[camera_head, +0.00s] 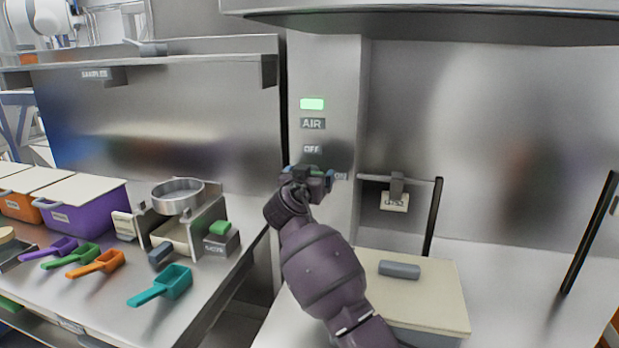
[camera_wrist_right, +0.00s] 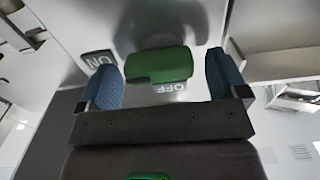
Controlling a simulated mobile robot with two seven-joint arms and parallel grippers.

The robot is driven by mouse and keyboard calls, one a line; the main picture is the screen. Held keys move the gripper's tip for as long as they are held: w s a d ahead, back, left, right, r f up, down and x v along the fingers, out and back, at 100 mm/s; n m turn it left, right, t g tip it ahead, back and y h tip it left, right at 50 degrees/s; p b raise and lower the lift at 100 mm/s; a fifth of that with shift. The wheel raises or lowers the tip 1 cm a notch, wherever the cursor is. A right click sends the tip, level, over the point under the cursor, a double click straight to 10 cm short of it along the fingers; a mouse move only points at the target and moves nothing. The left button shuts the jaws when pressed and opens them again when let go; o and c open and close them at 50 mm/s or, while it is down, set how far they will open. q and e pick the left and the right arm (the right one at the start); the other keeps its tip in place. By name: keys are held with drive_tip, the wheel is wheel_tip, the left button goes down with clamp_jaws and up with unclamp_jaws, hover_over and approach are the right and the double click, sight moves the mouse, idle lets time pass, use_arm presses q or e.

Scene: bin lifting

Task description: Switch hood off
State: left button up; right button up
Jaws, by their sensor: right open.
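The hood control panel (camera_head: 323,60) is a steel column with a lit green lamp (camera_head: 312,103) above an "AIR" label (camera_head: 312,124). An "OFF" label (camera_head: 312,149) sits below that, and an "ON" label (camera_head: 340,176) lower right. In the right wrist view, the green switch handle (camera_wrist_right: 158,66) lies between the fingers, beside the "OFF" label (camera_wrist_right: 168,88), with the "ON" label (camera_wrist_right: 100,61) off to the left. My right gripper (camera_head: 308,174) is open at the panel, its blue fingers either side of the handle; contact cannot be told. My left gripper is out of view.
The left bench holds a purple bin (camera_head: 90,212), several coloured scoops such as a teal one (camera_head: 165,285), and a sieve (camera_head: 178,195). A lidded container (camera_head: 430,300) stands under my right arm. The hood edge (camera_head: 430,12) overhangs above. A black post (camera_head: 433,218) stands right.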

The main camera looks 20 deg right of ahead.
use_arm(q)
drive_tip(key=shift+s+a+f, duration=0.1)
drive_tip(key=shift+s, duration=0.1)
use_arm(e)
drive_tip(key=c, duration=0.9)
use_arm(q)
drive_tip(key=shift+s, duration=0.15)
use_arm(e)
drive_tip(key=shift+c, duration=0.2)
